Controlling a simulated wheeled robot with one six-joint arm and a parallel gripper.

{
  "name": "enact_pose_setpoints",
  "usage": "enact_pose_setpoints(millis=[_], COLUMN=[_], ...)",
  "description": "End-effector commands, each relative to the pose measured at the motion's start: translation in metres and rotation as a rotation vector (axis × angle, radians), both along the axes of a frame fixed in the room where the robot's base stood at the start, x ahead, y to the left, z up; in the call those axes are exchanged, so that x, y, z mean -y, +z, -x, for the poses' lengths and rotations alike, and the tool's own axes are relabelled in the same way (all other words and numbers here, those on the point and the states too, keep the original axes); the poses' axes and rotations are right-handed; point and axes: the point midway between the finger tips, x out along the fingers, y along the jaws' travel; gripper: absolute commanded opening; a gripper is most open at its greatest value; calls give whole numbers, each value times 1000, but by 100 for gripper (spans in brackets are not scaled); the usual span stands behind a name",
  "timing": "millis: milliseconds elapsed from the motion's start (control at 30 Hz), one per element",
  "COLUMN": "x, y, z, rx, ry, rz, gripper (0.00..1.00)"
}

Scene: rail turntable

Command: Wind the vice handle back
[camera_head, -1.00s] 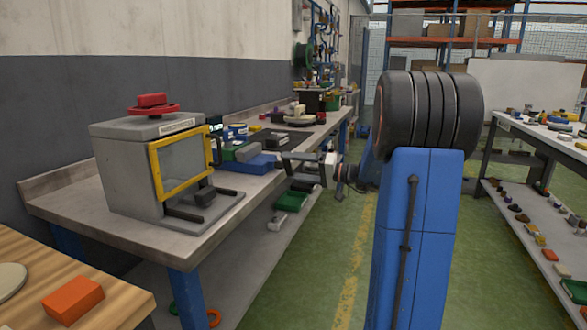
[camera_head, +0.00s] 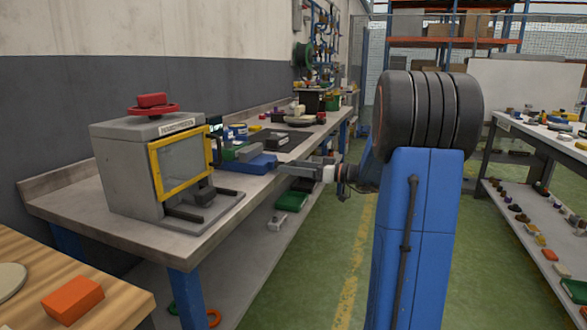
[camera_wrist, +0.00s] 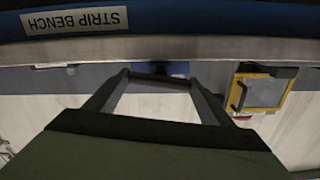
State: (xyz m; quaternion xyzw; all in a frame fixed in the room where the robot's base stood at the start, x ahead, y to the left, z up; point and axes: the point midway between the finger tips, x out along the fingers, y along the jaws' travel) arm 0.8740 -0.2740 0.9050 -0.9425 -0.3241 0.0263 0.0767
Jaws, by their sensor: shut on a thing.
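A blue vice (camera_head: 258,164) sits at the front edge of the grey bench. Its small blue body also shows beyond my fingertips in the wrist view (camera_wrist: 160,68). My gripper (camera_head: 287,169) is at the aisle side of the vice, just off the bench edge, pointing left at it. In the wrist view, the two dark fingers of my gripper (camera_wrist: 156,80) stand apart, with a thin dark bar (camera_wrist: 156,86) spanning between their tips. It appears to be the vice handle, and my gripper is shut on it. In the head view the handle is too small to make out.
A grey cabinet (camera_head: 150,165) with a yellow-framed window and red knob stands on the bench (camera_head: 90,205). Small boxes lie behind the vice. A lower shelf holds a green tray (camera_head: 291,201). The green aisle floor (camera_head: 322,270) is open.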

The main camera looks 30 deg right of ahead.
Motion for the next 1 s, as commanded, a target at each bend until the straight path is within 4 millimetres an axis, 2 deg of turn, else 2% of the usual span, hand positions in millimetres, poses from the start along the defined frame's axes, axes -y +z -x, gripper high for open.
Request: enact_pose_setpoints(millis=[300, 833, 867, 900, 1000], x=[0, 0, 0, 0, 0], y=[-2, -2, -2, -2, -1], z=[1, 1, 1, 0, 0], rx=[65, 78, 78, 78, 79], ry=[0, 0, 0, 0, 0], rz=[89, 104, 104, 104, 105], gripper=[53, 53, 82, 92, 94])
